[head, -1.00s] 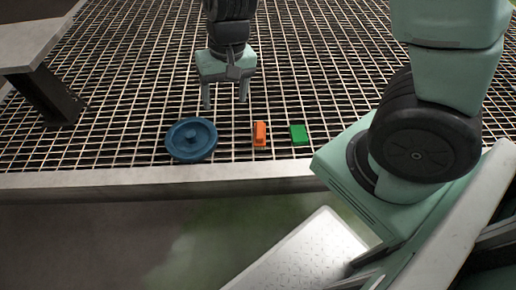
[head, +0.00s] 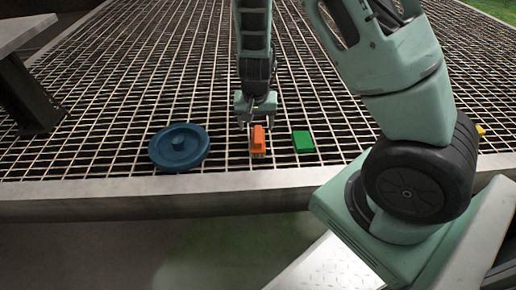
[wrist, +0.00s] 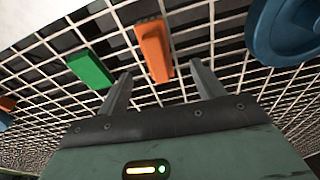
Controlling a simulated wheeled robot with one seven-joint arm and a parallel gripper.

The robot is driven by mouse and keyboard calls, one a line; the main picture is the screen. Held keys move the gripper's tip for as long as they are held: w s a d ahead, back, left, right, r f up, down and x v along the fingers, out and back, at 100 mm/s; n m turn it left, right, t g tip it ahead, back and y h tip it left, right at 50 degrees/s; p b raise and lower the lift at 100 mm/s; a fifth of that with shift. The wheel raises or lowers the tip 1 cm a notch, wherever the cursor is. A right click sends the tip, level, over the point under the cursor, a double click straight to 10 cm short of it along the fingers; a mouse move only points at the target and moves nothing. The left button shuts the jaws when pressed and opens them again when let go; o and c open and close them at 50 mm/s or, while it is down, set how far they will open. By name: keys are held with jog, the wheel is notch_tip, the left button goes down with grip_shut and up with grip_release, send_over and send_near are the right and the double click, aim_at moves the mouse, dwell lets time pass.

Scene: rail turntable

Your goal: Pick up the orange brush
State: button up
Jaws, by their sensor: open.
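The orange brush (head: 258,141) lies on the metal grating near its front edge, between a blue round disc and a green block. My gripper (head: 257,122) is right behind and above the brush in the head view, fingers pointing down. In the wrist view the open fingers of my gripper (wrist: 160,88) show with a gap between them, and the orange brush (wrist: 153,47) lies ahead of that gap, its near end close to it. Nothing is held. I cannot tell the exact height of the fingertips over the grating.
The blue disc (head: 179,148) lies left of the brush, and the green block (head: 303,142) lies right of it. A pale ledge (head: 130,196) borders the grating in front. A grey table-like structure (head: 25,75) stands at the far left. The grating behind is mostly clear.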

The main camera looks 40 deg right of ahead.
aim_at(258, 134)
jog(key=f, duration=0.1)
jog(key=f+b, duration=0.1)
jog(key=f, duration=0.1)
jog(key=shift+w+d+f, duration=0.2)
jog(key=shift+f, duration=0.05)
jog(key=f+b, duration=0.1)
jog(key=d+f+b, duration=0.1)
jog(key=f+b, duration=0.1)
jog(key=w+f+b, duration=0.1)
jog(key=f, duration=0.1)
jog(key=shift+d, duration=0.2)
jog(key=shift+r, duration=0.1)
jog(key=c, duration=1.1)
